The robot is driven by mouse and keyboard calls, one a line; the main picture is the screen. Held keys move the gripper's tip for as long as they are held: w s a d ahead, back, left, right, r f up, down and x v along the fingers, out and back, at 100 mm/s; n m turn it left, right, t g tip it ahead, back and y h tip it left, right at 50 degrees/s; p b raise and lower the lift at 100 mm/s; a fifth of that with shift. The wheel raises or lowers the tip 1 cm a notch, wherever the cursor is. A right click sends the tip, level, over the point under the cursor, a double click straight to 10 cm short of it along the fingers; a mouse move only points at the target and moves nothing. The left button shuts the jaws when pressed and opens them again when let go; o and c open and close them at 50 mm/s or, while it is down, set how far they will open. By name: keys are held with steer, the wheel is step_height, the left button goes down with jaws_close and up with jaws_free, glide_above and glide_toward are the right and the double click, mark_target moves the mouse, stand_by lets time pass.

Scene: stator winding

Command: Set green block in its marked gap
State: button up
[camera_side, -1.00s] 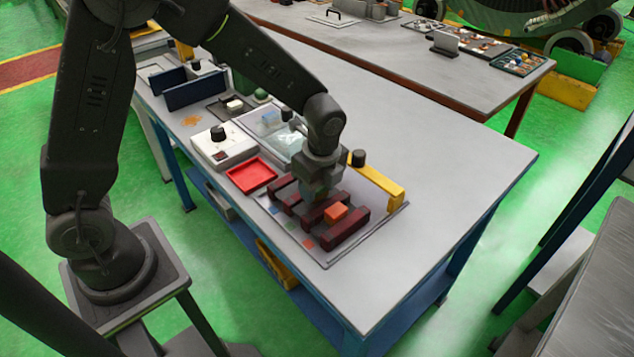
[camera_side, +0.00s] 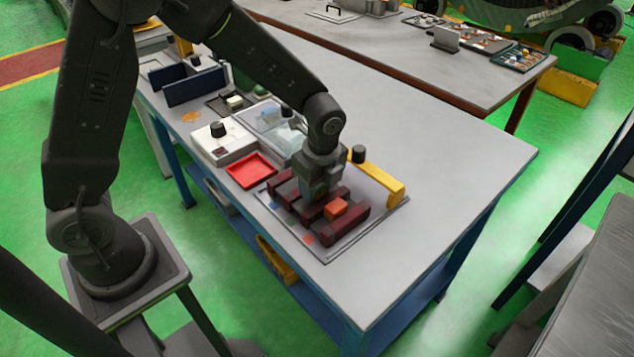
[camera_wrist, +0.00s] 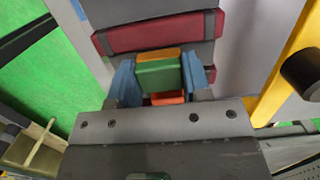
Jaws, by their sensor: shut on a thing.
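The green block (camera_wrist: 158,75) is held between the two blue fingertips of my gripper (camera_wrist: 160,82) in the wrist view. In the side view my gripper (camera_side: 314,194) is low among the dark red bars (camera_side: 345,226) and hides the block. An orange block (camera_side: 336,208) sits in the gap beside it, between two bars. Orange also shows just past the green block and below it in the wrist view. Small coloured marks, such as a red one (camera_side: 308,238), lie on the board at the bars' near ends. I cannot tell whether the green block touches the board.
A red tray (camera_side: 252,171) and a white box with a black knob (camera_side: 218,131) stand left of the bars. A yellow bar (camera_side: 378,185) with a black knob (camera_side: 358,153) stands behind them. The table's right side (camera_side: 455,170) is clear.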

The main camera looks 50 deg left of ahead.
steer(key=o, duration=1.3)
steer(key=shift+c, duration=0.2)
steer(key=shift+r, duration=3.5)
steer(key=shift+s+r, duration=0.1)
steer(key=shift+r, duration=0.15)
steer(key=s+a+r+n+t, duration=0.2)
steer(key=s+r+n, duration=0.4)
steer(key=s+n, duration=0.2)
steer(key=s+a+r+n+t+h, duration=0.1)
steer(key=s+r+n+t, duration=0.2)
steer(key=s+n, duration=0.6)
step_height(320, 180, up, 3)
steer(key=shift+s+a+f+n+t, duration=0.15)
steer(key=shift+s+a+n+t, duration=0.15)
steer(key=shift+a+n, duration=0.15)
